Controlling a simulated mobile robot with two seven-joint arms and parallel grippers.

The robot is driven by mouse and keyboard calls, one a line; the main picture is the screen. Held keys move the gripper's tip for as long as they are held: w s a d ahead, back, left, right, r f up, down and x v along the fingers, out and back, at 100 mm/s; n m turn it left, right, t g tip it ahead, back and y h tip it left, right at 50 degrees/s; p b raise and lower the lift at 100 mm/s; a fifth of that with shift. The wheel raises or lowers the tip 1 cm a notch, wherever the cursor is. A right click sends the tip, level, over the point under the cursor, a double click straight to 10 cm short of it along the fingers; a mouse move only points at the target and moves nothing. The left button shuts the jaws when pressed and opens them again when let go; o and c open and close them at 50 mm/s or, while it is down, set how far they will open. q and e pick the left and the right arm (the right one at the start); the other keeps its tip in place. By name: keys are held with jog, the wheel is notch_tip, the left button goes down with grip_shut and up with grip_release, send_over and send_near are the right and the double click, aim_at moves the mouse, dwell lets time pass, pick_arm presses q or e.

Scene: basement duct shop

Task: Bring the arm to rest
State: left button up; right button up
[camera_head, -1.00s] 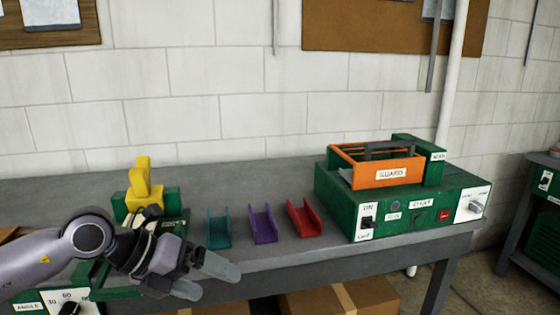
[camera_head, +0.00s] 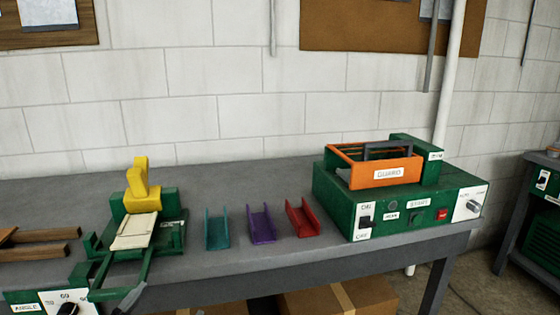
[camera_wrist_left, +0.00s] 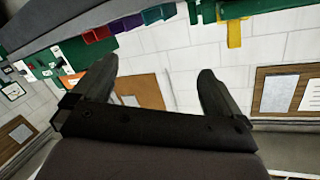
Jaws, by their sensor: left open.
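My left gripper (camera_wrist_left: 157,68) shows in the left wrist view with its two dark fingers wide apart and nothing between them. In the head view only a small grey tip (camera_head: 132,299), which looks like part of it, shows at the bottom left edge, by the green machine with the yellow handle (camera_head: 141,190). The rest of the left arm is out of the head view. My right gripper is in neither view.
The grey bench (camera_head: 230,262) holds teal (camera_head: 217,230), purple (camera_head: 262,222) and red (camera_head: 302,218) channels. A green box with an orange guard (camera_head: 388,172) stands at right. Brown strips (camera_head: 45,252) lie at left. Cardboard boxes (camera_head: 345,300) sit below.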

pick_arm(q)
jog(key=s+a+f+n+g, duration=0.2)
jog(key=s+f+g, duration=0.4)
jog(key=s+f, duration=0.4)
jog(key=s+a+f+n+g, duration=0.25)
jog(key=s+f+g, duration=0.5)
jog(key=s, duration=0.45)
jog(key=w+d+f+t+h, duration=0.1)
jog(key=w+d+f+t, duration=0.1)
jog(key=w+f+t, duration=0.4)
jog(key=shift+w+d+f+m+t+p, duration=0.35)
jog(key=shift+f+t, duration=0.5)
jog(key=shift+f, duration=0.6)
jog(key=shift+s, duration=0.1)
jog(key=shift+c, duration=0.3)
